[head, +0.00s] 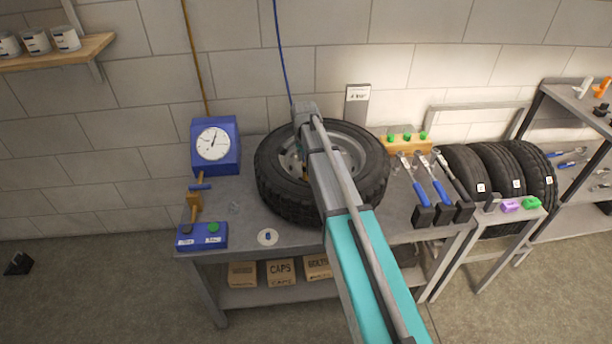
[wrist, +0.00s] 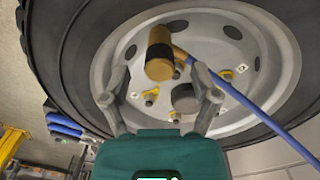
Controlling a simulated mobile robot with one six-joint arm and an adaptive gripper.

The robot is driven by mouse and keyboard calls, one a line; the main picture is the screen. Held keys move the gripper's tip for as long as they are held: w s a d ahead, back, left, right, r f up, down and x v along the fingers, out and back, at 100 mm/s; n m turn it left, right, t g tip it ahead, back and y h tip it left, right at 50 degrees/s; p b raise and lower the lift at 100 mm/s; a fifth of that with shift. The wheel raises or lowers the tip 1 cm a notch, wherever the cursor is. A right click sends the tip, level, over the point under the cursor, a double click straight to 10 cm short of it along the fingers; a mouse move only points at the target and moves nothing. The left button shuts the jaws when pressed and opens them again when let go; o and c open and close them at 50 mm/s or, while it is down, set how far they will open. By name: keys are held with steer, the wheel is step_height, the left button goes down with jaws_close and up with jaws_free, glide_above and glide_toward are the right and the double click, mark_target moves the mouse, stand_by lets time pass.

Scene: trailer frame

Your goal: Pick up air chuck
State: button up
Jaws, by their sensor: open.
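My gripper (wrist: 158,72) is open, with one finger on each side of the cylinder's lower end. The tire (head: 277,197) lies flat on the workbench.
A blue gauge box (head: 230,160) and a blue button box (head: 202,237) stand left on the workbench (head: 222,262). Blue-handled tools (head: 420,192) stand to the right. A dark round knob (wrist: 185,98) sits on the rim close to the right finger. The blue hose (head: 282,50) hangs from above.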

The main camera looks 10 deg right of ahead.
steer(key=shift+f+b, duration=0.55)
steer(key=shift+f, duration=0.35)
jaws_close()
